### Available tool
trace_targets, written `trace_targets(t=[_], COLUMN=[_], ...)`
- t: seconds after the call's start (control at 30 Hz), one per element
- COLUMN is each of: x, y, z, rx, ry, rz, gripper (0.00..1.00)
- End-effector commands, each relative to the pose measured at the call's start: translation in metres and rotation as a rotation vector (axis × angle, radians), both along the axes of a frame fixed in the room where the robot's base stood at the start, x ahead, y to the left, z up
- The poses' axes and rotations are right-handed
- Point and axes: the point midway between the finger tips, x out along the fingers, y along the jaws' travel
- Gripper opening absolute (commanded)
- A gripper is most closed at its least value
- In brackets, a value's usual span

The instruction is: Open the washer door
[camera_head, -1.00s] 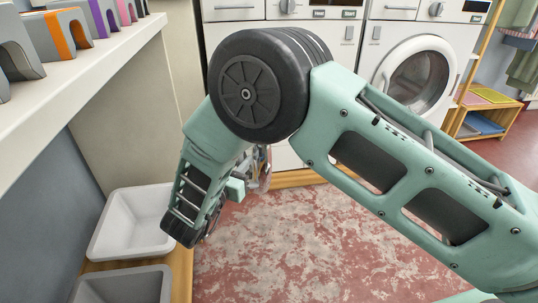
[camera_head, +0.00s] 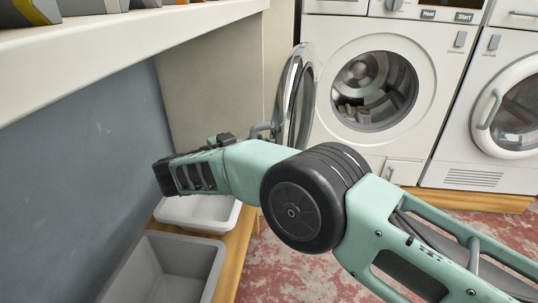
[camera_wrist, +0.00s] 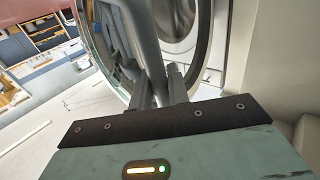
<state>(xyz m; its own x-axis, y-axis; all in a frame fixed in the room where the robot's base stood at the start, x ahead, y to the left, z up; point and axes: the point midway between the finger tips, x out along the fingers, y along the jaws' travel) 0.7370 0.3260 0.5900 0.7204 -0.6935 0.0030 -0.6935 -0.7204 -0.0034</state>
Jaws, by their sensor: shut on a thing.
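The washer (camera_head: 420,130) is white, and its round opening shows the metal drum (camera_head: 375,85) inside. Its round door (camera_head: 294,98) with a silver rim stands swung wide open on the left side of the opening, seen nearly edge-on. In the wrist view the door's rim (camera_wrist: 207,48) curves behind my gripper (camera_wrist: 160,84). The two fingers are shut on the grey door handle (camera_wrist: 146,38). In the head view the handle (camera_head: 262,129) shows just above my arm, and my fingertips are mostly hidden behind the arm.
A second washer (camera_head: 510,110) with its door shut stands at the right. A white shelf (camera_head: 150,30) runs along the left wall. Below it sit a white bin (camera_head: 195,212) and a grey bin (camera_head: 165,265). Red-patched floor is clear in front of the washers.

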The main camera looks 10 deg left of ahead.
Motion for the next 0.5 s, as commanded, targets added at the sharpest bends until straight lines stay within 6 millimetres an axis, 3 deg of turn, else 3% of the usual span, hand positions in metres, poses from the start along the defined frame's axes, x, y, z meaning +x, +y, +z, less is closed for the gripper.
trace_targets(t=[0.03, 0.5], x=[0.001, 0.002], y=[0.004, 0.018], z=[-0.007, -0.002], rx=[0.001, 0.0], ry=[0.003, 0.008], rz=[0.001, -0.002], gripper=[0.0, 0.0])
